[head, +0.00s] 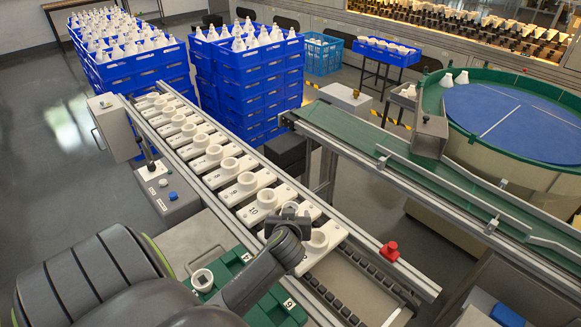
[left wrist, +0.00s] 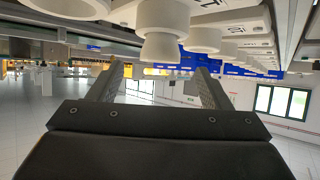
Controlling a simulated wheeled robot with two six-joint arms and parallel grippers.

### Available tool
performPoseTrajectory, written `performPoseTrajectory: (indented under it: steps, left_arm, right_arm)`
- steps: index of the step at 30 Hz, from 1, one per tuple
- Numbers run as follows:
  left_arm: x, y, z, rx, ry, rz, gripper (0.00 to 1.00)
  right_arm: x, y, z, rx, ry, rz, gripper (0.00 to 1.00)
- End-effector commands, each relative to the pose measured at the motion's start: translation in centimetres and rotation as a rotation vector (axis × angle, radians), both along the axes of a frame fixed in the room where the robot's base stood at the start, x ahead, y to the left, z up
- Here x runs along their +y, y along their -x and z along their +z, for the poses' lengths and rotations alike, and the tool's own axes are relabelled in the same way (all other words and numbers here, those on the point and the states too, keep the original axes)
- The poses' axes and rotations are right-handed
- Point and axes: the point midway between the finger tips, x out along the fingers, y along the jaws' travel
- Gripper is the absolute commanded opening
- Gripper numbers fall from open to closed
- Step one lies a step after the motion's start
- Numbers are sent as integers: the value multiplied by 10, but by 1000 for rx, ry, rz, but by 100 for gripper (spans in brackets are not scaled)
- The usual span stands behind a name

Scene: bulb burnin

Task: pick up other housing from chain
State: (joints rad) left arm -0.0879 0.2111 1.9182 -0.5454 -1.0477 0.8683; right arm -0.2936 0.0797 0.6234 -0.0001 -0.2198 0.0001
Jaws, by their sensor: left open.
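The chain (head: 172,115) is a line of numbered white plates running from the upper left to the middle, each with a white ring-shaped housing. There, a housing (left wrist: 161,47) hangs into the picture from the top, beyond the fingers. Another white housing (head: 203,279) sits in a green fixture (head: 237,258). My right gripper is not in view.
Blue crates (head: 262,65) of white bulbs stand behind the chain. A green belt (head: 400,160) runs at the right towards a round blue-topped table (head: 510,108). A red button (head: 390,251) sits on the chain's right rail. A grey control box (head: 165,190) stands left of the chain.

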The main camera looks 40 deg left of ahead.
Motion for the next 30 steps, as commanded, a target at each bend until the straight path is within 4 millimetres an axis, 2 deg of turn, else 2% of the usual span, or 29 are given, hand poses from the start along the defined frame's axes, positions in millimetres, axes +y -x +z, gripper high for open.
performPoseTrajectory:
  steps: [8, 18, 29, 30]
  left_arm:
    - [9, -10, -5, 1, -2, 0, 72]
    - [30, -36, -23, 2, -2, -1, 72]
    - [34, -39, -27, 0, 0, -1, 72]
    - [34, -39, -27, 0, 0, -1, 67]
  right_arm:
    - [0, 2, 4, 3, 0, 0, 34]
    - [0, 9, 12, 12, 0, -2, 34]
    - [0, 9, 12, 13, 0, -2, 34]
    - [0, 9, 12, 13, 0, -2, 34]
